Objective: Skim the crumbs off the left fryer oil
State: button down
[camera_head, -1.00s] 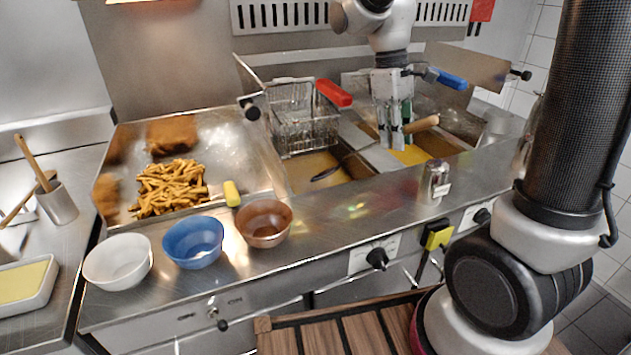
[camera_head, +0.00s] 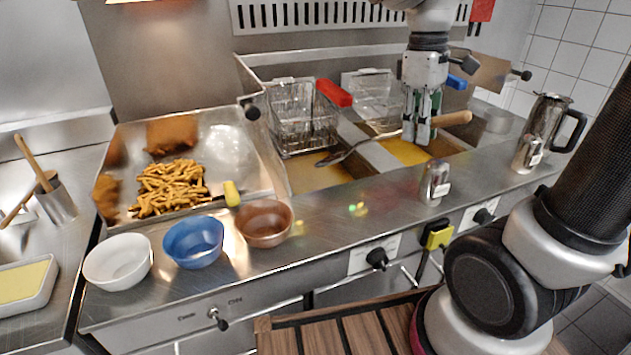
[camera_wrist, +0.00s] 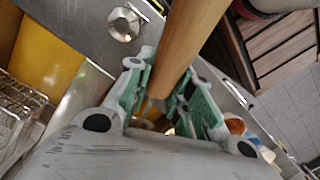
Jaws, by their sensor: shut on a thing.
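My gripper (camera_head: 421,128) is shut on the wooden handle (camera_head: 454,119) of a skimmer, above the right fryer. The handle also fills the upper middle of the wrist view (camera_wrist: 192,40), between the green-padded fingers (camera_wrist: 165,100). The skimmer's dark metal head (camera_head: 334,158) points left, over the right part of the left fryer's oil (camera_head: 312,174). I cannot tell whether it touches the oil. The oil is brownish; crumbs are too small to make out. The right fryer's oil (camera_head: 407,152) is brighter yellow.
A wire basket with a red handle (camera_head: 334,92) hangs behind the left oil; one with a blue handle (camera_head: 457,82) is behind the right. White (camera_head: 118,262), blue (camera_head: 194,242) and brown (camera_head: 264,222) bowls line the front ledge. A shaker (camera_head: 435,183) and a steel jug (camera_head: 541,130) stand to the right.

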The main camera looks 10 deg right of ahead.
jog(key=s+d+r, duration=0.1)
jog(key=s+r, duration=0.1)
jog(key=s, duration=0.6)
jog(key=shift+s+d, duration=0.4)
jog(key=shift+a, duration=0.1)
dwell(0.4)
